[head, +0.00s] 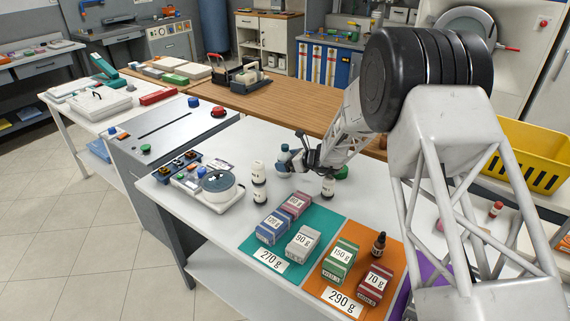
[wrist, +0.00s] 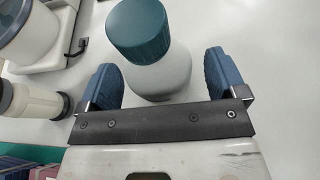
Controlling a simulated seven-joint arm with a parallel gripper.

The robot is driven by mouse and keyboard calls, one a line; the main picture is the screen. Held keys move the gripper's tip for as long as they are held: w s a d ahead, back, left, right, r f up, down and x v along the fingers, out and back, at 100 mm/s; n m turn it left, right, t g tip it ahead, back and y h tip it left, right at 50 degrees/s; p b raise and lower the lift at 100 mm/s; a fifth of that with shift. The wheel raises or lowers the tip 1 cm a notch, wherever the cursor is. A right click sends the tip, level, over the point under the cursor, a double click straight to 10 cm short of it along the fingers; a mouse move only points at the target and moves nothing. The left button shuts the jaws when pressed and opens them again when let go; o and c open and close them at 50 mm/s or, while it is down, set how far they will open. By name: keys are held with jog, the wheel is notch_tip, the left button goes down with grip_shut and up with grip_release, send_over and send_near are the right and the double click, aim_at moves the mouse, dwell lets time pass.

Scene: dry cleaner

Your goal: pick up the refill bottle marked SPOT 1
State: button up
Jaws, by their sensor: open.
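A bottle with a teal cap and a pale grey body (wrist: 160,80) is between the fingers of my gripper (wrist: 162,76) in the wrist view. The fingers have blue pads and stand apart, with a gap on each side of the body. No marking is visible on this bottle, so I cannot tell if it reads SPOT 1. In the head view my gripper (head: 292,160) is low over the white table and partly hides what is there. White bottles with dark ends stand nearby: one left of the gripper (head: 258,172), one in front (head: 260,196), one right (head: 328,187).
A scale-like device (head: 210,189) stands left. A yellow basket (head: 535,155) is at right.

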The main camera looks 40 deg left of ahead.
aim_at(285, 145)
jog(key=shift+a+f, duration=0.2)
jog(key=shift+a, duration=0.35)
jog(key=shift+c, duration=0.3)
jog(key=c, duration=1.1)
jog(key=shift+r, duration=5.05)
